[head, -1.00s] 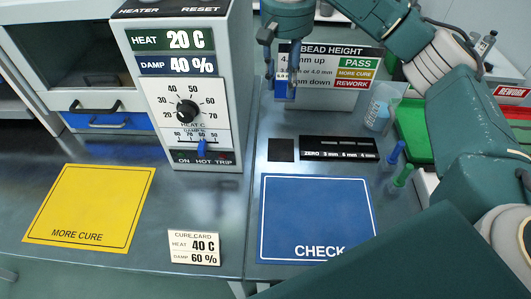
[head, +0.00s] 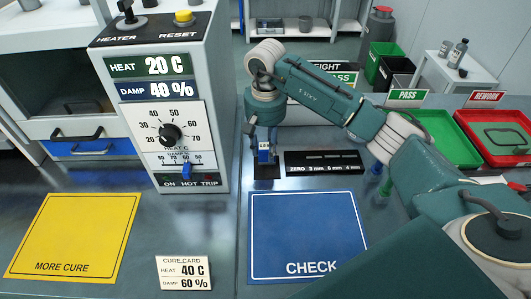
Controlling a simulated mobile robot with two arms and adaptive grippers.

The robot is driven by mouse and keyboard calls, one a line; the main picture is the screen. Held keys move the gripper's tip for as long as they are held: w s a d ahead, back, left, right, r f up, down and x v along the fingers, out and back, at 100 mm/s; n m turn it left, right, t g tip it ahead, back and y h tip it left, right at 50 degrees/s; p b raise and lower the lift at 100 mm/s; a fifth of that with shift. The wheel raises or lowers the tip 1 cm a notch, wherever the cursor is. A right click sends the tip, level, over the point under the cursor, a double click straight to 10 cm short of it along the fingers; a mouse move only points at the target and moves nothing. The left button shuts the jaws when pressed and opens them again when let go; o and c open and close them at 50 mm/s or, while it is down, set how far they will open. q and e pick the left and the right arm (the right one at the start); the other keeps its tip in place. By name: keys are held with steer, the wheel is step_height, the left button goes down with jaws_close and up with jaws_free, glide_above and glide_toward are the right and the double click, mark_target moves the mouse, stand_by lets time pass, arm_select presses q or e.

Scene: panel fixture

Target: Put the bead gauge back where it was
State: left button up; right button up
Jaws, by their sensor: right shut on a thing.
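The bead gauge (head: 264,156) is a small blue device with a light display too small to read for sure. My right gripper (head: 263,140) is shut on it from above. The gauge is upright over the black square pad (head: 267,172), left of the black ZERO step block (head: 324,162). I cannot tell whether its foot touches the pad. My left gripper is not in view.
The heater box (head: 160,110) stands close on the left. The blue CHECK mat (head: 305,235) and yellow MORE CURE mat (head: 75,235) are empty. Green PASS tray (head: 430,140) and red REWORK tray (head: 497,137) are at right. My arm hides part of the bead height sign (head: 342,77).

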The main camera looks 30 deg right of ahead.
mark_target(266, 155)
step_height(266, 155, down, 3)
steer(key=shift+r, duration=0.2)
steer(key=shift+f, duration=0.15)
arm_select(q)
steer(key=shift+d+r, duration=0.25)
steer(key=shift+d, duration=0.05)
arm_select(e)
steer(key=shift+f, duration=0.15)
steer(key=o, duration=1.3)
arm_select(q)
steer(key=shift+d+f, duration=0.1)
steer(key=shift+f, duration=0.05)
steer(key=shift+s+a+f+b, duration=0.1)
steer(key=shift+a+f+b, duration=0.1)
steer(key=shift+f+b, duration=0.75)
arm_select(e)
step_height(266, 155, up, 12)
steer(key=shift+r, duration=0.15)
